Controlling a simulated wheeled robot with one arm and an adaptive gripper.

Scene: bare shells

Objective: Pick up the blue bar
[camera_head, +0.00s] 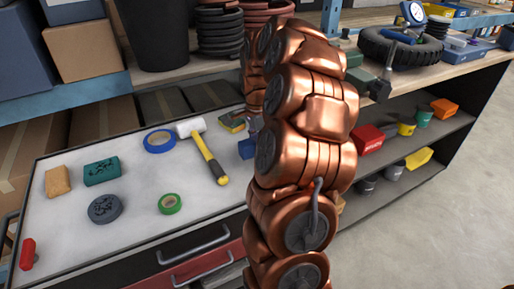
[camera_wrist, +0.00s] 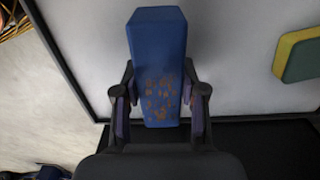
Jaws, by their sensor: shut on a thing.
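The blue bar (camera_wrist: 158,55) is in the middle of the wrist view, long and block-shaped, with orange-brown worn patches near my end of it. My gripper (camera_wrist: 160,100) is shut on it, with one dark finger against each long side. In the head view a small part of the blue bar (camera_head: 247,148) shows just left of my copper-coloured arm, over the right end of the white worktop. My arm hides most of the gripper there. I cannot tell whether the bar touches the worktop.
The white worktop (camera_head: 130,215) holds a hammer (camera_head: 208,155), blue tape (camera_head: 159,141), green tape (camera_head: 170,204), a green block (camera_head: 101,171), a tan block (camera_head: 57,181), a grey disc (camera_head: 105,208) and a red item (camera_head: 27,254). A green-and-yellow sponge (camera_wrist: 298,55) lies right of the bar.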

